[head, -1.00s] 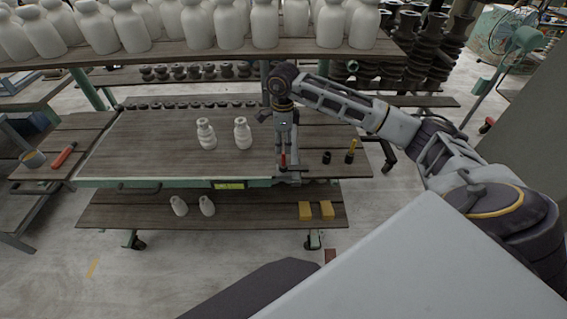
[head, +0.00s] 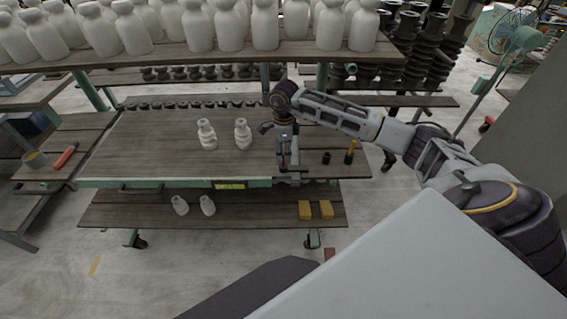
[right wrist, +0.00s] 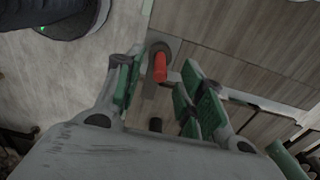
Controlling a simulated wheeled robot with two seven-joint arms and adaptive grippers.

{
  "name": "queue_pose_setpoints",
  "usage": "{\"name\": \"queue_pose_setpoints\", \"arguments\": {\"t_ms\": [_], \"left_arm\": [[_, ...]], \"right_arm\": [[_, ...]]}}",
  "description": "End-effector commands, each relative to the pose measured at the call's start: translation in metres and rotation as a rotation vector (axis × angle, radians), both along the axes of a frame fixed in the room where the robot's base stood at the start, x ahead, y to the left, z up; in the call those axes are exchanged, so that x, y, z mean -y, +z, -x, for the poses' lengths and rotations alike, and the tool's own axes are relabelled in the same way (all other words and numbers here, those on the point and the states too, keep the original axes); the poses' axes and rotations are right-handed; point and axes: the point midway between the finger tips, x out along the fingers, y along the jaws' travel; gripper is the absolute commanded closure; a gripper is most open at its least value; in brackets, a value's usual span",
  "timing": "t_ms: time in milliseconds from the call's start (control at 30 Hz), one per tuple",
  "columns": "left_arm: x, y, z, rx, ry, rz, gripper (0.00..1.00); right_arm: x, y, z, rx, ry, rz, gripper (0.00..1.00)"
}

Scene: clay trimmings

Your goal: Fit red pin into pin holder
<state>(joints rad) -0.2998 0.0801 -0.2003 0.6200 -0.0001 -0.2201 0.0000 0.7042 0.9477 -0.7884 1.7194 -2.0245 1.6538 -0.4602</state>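The red pin (right wrist: 160,67) shows in the right wrist view between the two fingers of my right gripper (right wrist: 160,95). The fingers are apart, with a gap on each side of the pin. A grey round part shows by the pin's far end; I cannot tell whether the pin stands in it. In the head view my right gripper (head: 288,167) points down at the table's front edge, and the red pin (head: 282,160) is largely hidden there. A black empty-looking pin holder (head: 326,158) stands just right of it. My left gripper is not in view.
A yellow pin (head: 350,152) stands in a dark base further right on the table (head: 150,150). Two white vases (head: 207,135) stand left of my gripper. The lower shelf (head: 260,208) holds yellow blocks and small white pieces. An upper shelf of white bottles is behind.

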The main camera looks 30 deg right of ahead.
Motion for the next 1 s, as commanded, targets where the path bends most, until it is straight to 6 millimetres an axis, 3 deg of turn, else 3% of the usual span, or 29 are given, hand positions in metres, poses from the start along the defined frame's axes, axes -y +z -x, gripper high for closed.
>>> {"name": "queue_pose_setpoints", "arguments": {"t_ms": [233, 733, 1000], "left_arm": [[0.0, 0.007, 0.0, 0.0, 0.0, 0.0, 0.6], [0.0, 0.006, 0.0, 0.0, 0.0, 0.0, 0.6], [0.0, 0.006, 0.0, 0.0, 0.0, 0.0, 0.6]], "right_arm": [[0.0, -0.02, 0.0, -0.001, 0.001, 0.0, 0.61], [0.0, -0.022, 0.0, 0.001, 0.001, 0.001, 0.61], [0.0, -0.022, 0.0, 0.0, 0.0, 0.001, 0.94]]}}
